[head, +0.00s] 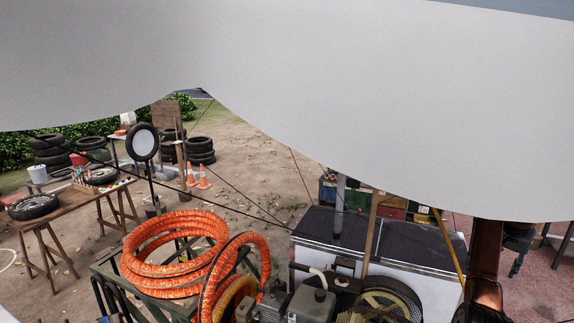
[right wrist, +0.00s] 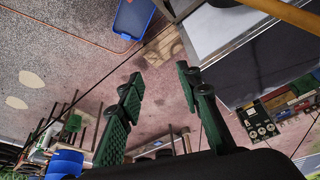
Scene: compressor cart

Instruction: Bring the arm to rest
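My right gripper (right wrist: 160,76) shows in the right wrist view. Its two green ridged fingers stand well apart, and nothing is held between them. Behind the gap lies speckled reddish ground with a pale tan block, out of reach of the fingertips. I cannot make out the right gripper clearly in the head view. My left gripper shows in neither view.
A broad pale grey surface (head: 300,70) covers the top of the head view. Below are coiled orange hose (head: 175,250), a dark-topped white cabinet (head: 400,240) and a wooden table (head: 75,203). A blue bin (right wrist: 133,18) shows in the wrist view.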

